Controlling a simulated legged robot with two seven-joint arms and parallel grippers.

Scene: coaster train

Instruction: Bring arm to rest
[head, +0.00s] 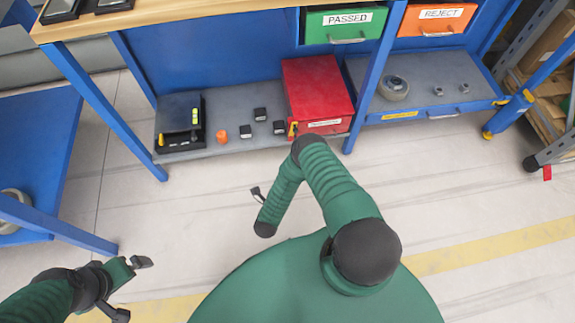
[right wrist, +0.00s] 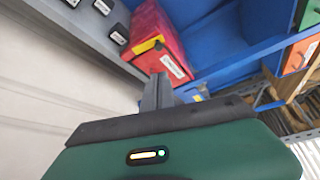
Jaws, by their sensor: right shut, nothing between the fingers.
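My right arm is green with black joints and is folded over the floor in front of the workbench. Its gripper (head: 257,194) is small and partly hidden in the head view. In the right wrist view the right gripper (right wrist: 157,92) shows its grey fingers together, with nothing between them. My left gripper (head: 130,288) is at the lower left of the head view, above the floor. Its two dark fingers are spread apart and nothing is between them.
The blue workbench has a grey lower shelf (head: 222,145) with a red box (head: 316,88), a black tray (head: 180,122) and several small dark blocks. Green PASSED (head: 345,24) and orange REJECT (head: 436,19) drawers are above. A blue table (head: 40,140) stands left. Floor between is clear.

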